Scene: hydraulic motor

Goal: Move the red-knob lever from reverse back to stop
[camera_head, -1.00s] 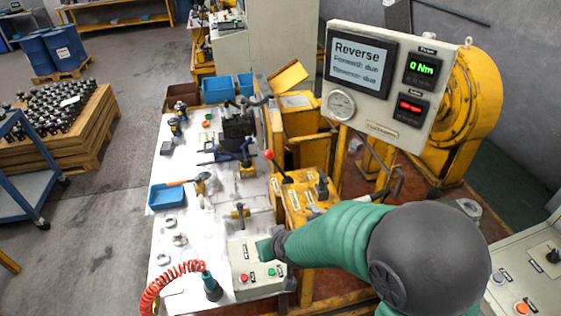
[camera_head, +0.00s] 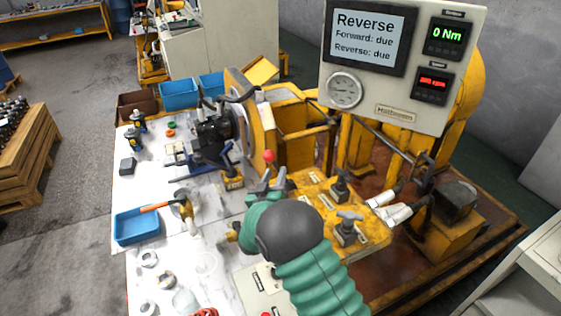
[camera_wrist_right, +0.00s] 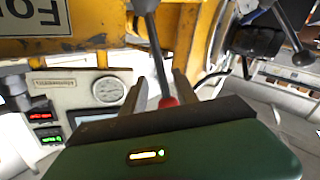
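The red-knob lever shows its red knob (camera_head: 268,156) above the yellow control block (camera_head: 315,190). My right gripper (camera_head: 265,183) is at the lever, just below the knob in the head view. In the right wrist view the lever (camera_wrist_right: 155,45) runs between the two fingers of my right gripper (camera_wrist_right: 160,80), with gaps seen beside it, so the gripper looks open around it. The red knob shows partly there, cut off by the gripper body. The display (camera_head: 365,38) reads "Reverse", with "Forward: due" and "Reverse: due". My left gripper is not in view.
Two other levers (camera_head: 341,183) stand on the yellow block, right of the gripper. A white table (camera_head: 140,190) at left carries a blue tray (camera_head: 137,226), a hammer and small parts. A gauge (camera_head: 344,90) and readouts of 0 Nm and a red rpm value sit on the panel.

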